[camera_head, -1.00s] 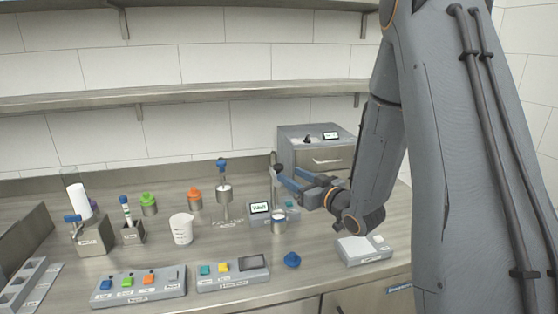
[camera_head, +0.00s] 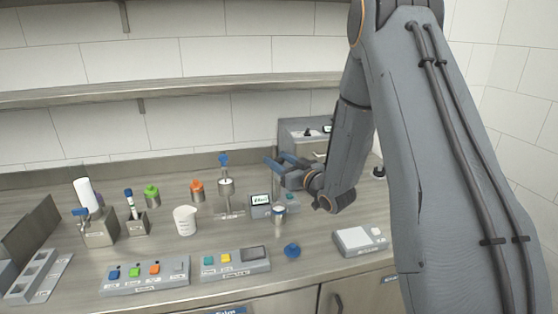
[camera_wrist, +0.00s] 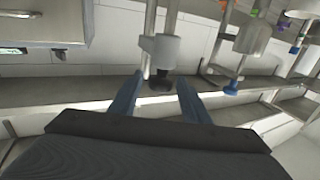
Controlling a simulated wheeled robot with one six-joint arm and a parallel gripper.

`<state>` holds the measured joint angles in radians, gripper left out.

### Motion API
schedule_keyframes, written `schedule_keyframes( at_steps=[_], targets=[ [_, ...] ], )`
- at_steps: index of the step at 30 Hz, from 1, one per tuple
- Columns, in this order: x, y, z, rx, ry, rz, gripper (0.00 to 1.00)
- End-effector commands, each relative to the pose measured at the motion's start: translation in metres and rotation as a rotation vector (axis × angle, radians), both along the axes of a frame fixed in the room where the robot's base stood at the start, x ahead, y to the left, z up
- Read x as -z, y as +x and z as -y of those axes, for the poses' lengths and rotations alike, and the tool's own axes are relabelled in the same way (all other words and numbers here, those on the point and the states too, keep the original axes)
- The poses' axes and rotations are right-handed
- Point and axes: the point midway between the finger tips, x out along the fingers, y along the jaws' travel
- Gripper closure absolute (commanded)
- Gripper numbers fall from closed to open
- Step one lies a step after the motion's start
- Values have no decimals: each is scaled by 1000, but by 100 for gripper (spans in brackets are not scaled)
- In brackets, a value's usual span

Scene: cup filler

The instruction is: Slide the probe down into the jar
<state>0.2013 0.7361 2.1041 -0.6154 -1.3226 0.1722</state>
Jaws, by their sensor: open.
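The probe stand shows in the wrist view as an upright post with a grey carriage (camera_wrist: 163,50) and a dark knob (camera_wrist: 160,84) on it. My gripper (camera_wrist: 157,98) is open, with its two blue fingers on either side of the knob; I cannot tell whether they touch it. In the head view my gripper (camera_head: 274,164) is above and behind the small meter with a lit screen (camera_head: 261,200). A small metal jar (camera_head: 279,221) stands in front of the meter. The probe tip cannot be made out.
A white beaker (camera_head: 185,221) and a dispenser with a blue top (camera_head: 225,185) stand to the left. Two button panels, a blue knob-like piece (camera_head: 292,250) and a flat scale (camera_head: 358,240) line the front.

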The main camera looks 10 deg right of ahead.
Motion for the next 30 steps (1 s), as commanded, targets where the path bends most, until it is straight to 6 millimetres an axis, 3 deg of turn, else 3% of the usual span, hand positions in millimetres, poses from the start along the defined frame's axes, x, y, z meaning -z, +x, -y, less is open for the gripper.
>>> schedule_keyframes(
  at_steps=[1,9,17,30],
  targets=[
    [0,0,0,0,0,0,59],
    [0,0,0,0,0,0,100],
    [6,0,0,0,0,-1,100],
    [64,0,0,0,0,-3,100]
  ],
)
